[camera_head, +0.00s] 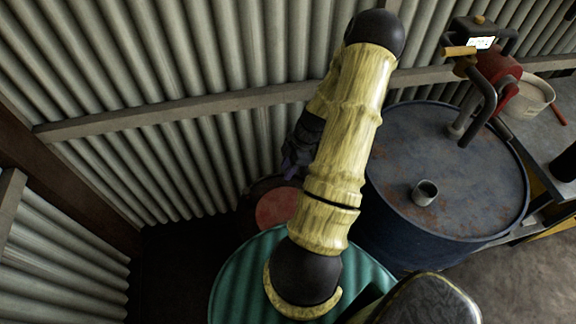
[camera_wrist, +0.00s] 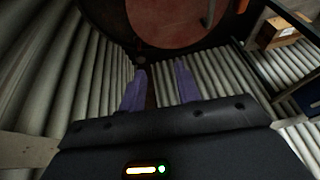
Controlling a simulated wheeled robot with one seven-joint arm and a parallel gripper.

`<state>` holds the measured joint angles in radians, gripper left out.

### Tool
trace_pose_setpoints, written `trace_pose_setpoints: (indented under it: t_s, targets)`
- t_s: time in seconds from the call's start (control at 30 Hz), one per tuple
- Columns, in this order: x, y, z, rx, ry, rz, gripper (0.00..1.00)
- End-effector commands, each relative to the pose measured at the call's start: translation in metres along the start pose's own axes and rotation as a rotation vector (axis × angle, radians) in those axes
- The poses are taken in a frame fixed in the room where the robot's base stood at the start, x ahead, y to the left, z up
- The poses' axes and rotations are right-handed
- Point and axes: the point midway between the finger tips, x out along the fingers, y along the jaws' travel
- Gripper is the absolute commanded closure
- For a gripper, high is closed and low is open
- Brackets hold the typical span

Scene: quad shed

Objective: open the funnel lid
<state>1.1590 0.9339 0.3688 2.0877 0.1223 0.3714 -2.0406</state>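A round red-brown disc with a dark rim, which looks like the funnel lid (camera_head: 277,208), shows low by the corrugated wall, partly behind my arm. It fills the top of the wrist view (camera_wrist: 165,18), cut off by the frame edge, with a narrow upright strip on its right side. Whether it is raised or closed is unclear. My gripper (camera_wrist: 161,72) has its two purple fingers apart with nothing between them. In the head view my gripper (camera_head: 290,165) is partly hidden by my arm, just above the disc. I see no clear contact.
A green drum (camera_head: 235,290) stands below my arm. A dark blue drum (camera_head: 440,165) with a red hand pump (camera_head: 495,72) stands to the right. Corrugated walls (camera_head: 100,60) close in the back and left. A wooden box (camera_wrist: 277,33) shows at upper right in the wrist view.

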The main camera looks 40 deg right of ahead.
Motion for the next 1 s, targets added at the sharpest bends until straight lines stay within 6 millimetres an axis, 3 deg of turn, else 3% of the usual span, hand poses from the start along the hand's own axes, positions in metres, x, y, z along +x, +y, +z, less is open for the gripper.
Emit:
trace_pose_setpoints:
  t_s: [0.2, 0.4, 1.0]
  targets:
    - [0.0004, 0.0, 0.0001, 0.0, 0.0, 0.0, 0.67]
    - [0.0002, 0.0, 0.0001, 0.0, 0.0, 0.0, 1.0]
    - [0.0, 0.0, 0.0001, 0.0, 0.0, 0.0, 1.0]
